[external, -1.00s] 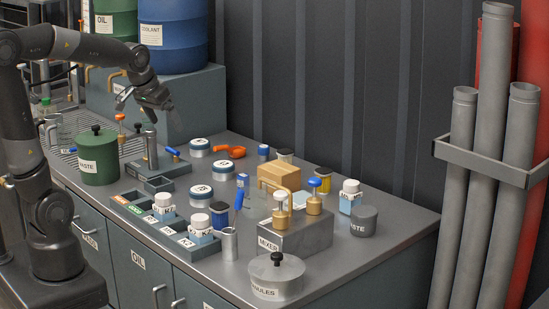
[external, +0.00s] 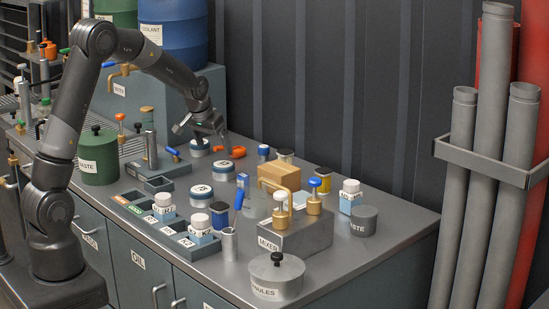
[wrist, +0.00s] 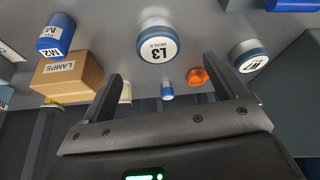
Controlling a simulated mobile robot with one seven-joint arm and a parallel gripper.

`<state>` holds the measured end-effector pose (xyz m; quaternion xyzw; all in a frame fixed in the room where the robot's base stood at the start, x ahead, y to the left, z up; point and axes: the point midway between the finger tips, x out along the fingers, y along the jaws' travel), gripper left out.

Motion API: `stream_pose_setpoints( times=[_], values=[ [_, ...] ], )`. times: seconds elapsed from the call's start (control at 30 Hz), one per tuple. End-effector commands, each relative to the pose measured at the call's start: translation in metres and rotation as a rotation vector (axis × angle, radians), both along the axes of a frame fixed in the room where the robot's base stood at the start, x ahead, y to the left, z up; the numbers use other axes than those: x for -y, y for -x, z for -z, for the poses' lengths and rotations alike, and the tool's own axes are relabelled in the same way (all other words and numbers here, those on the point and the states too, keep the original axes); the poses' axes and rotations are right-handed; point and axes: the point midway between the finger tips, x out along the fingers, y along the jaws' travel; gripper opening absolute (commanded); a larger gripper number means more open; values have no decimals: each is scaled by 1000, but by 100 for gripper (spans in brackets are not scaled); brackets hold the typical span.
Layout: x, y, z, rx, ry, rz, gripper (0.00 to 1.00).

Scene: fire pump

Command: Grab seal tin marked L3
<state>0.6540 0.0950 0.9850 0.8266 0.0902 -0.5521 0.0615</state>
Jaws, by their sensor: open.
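The L3 seal tin (wrist: 157,42) is a round white tin with a blue-grey band and a lid label reading L3 SEALS. It stands upright on the bench, and in the external view it appears to be the middle tin (external: 223,173). My gripper (external: 204,138) hangs over the bench, up and to the left of that tin in the external view. In the wrist view my gripper's fingers (wrist: 163,68) are spread and empty, with the tin showing ahead between and above their tips. I see no contact with it.
A similar tin (wrist: 249,57) stands close to the right finger in the wrist view. An orange tool (wrist: 197,76), a LAMPS box (wrist: 66,78) and a blue jar (wrist: 55,35) are nearby. A third similar tin (external: 201,197) stands nearer the bench front.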

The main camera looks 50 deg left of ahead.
Motion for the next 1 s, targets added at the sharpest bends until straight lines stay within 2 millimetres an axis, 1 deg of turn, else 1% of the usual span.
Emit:
stream_pose_setpoints(
  times=[0.03,0.13,0.23,0.47,0.7,0.83,1.0],
  values=[
    [-1,-3,9,-4,1,0,89],
    [-2,-8,23,-4,0,1,89],
    [-3,-13,33,-1,0,1,89],
    [-3,-19,48,-2,0,1,89],
    [-4,-33,79,-2,0,0,89],
    [-4,-36,86,-1,0,0,89],
    [-4,-37,88,0,0,0,89]
  ],
)
